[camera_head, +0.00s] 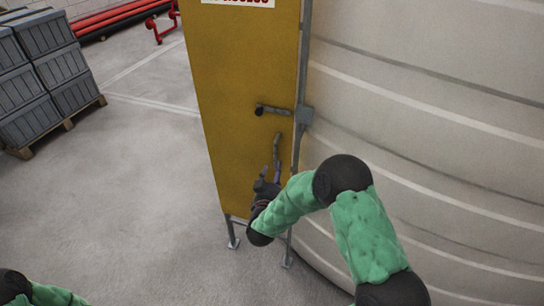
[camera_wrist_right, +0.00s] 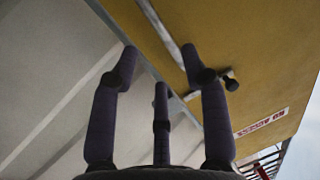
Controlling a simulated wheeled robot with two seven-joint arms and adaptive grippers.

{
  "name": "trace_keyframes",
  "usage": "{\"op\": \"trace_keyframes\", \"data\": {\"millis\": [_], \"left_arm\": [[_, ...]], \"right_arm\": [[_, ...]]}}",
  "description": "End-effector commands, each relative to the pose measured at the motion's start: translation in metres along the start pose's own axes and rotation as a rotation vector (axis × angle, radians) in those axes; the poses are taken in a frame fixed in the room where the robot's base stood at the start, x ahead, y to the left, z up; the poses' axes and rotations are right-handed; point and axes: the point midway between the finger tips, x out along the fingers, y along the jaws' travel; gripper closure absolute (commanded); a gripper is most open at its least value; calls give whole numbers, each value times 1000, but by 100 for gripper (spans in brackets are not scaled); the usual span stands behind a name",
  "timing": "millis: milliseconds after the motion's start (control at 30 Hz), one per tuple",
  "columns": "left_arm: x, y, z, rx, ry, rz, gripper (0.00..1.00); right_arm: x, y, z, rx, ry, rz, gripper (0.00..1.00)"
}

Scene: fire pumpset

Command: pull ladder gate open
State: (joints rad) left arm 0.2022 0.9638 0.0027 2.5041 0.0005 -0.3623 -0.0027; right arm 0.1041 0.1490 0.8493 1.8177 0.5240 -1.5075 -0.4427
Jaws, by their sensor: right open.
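The ladder gate (camera_head: 236,90) is a tall yellow panel, upright and apparently closed against its grey post at the right edge. Its dark lever handle (camera_head: 272,110) sticks out near that edge. My right gripper (camera_head: 274,158) is open and empty, just below the handle in the head view, with its fingers pointing up toward it. In the right wrist view, the dark fingers of my right gripper (camera_wrist_right: 162,75) are spread in front of the gate (camera_wrist_right: 260,50). The handle (camera_wrist_right: 231,84) shows beside the right finger, partly hidden by it. I cannot tell whether they touch. My left gripper is out of view.
A large ribbed pale tank (camera_head: 430,130) curves close along the right side. Grey crates (camera_head: 45,70) stand on a wooden pallet (camera_head: 60,127) at the far left. Red pipes (camera_head: 115,18) lie at the back. The grey floor (camera_head: 130,200) left of the gate is clear.

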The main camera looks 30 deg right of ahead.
Motion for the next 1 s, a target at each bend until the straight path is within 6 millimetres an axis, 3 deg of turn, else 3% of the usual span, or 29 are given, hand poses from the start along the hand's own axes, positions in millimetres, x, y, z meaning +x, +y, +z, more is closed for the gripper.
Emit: {"op": "trace_keyframes", "data": {"millis": [400,600,900,1000], "left_arm": [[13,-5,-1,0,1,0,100],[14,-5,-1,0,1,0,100],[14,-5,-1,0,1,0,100],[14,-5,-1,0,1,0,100]], "right_arm": [[69,0,3,0,-2,-1,54],[82,0,2,0,-3,-2,54],[84,-1,2,0,-3,-3,54],[84,-1,2,0,-3,-3,79]]}}
